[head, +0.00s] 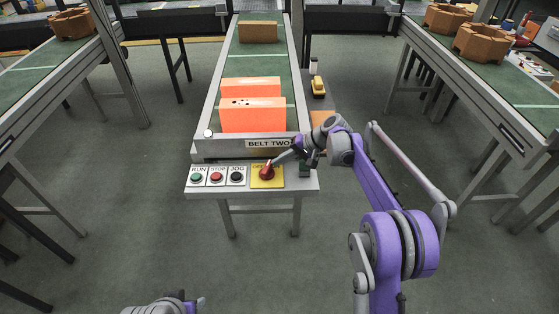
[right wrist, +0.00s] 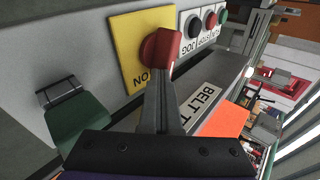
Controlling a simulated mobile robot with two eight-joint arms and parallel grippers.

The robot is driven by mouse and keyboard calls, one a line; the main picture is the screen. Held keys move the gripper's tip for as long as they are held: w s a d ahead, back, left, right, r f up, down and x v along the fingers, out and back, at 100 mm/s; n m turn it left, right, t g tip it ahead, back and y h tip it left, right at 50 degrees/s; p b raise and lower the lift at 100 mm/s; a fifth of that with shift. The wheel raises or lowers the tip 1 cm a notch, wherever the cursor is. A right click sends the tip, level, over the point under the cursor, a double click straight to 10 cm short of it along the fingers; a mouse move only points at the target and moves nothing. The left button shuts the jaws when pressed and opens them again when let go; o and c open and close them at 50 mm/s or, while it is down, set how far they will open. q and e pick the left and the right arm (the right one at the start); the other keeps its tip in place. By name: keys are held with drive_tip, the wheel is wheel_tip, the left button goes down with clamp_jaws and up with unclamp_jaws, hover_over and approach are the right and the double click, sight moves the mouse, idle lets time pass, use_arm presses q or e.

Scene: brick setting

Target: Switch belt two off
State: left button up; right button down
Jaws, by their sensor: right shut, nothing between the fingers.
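Belt two (head: 265,60) is a green conveyor with a "BELT TWO" label (head: 268,143) at its near end. Below it, a grey control panel (head: 225,187) carries a yellow plate (head: 275,182) with a red rotary switch (head: 265,173). In the right wrist view the red switch (right wrist: 160,48) stands out from the yellow plate, with "ON" readable beside it. My right gripper (head: 275,163) is shut and empty; its fingertips are at the red switch, seemingly touching it, and cover part of it. My left gripper (head: 190,303) is only partly visible at the bottom edge.
Green RUN (head: 196,177), red STOP (head: 216,177) and black JOG (head: 236,177) buttons sit left of the switch. A dark green fitting (right wrist: 78,120) is on its other side. Orange blocks (head: 252,115) and a brown block (head: 258,32) lie on the belt. Other conveyors stand left and right.

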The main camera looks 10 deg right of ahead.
drive_tip(key=shift+w+a+n+g, duration=0.1)
drive_tip(key=shift+w+n+g, duration=0.2)
drive_tip(key=shift+n+g, duration=0.15)
drive_tip(key=shift+w+a+p, duration=0.2)
drive_tip(key=shift+w+p, duration=0.15)
drive_tip(key=shift+p, duration=0.1)
drive_tip(key=shift+w+a, duration=0.2)
drive_tip(key=shift+w, duration=0.15)
drive_tip(key=v, duration=1.1)
drive_tip(key=shift+f+p, duration=0.2)
drive_tip(key=shift+p, duration=0.15)
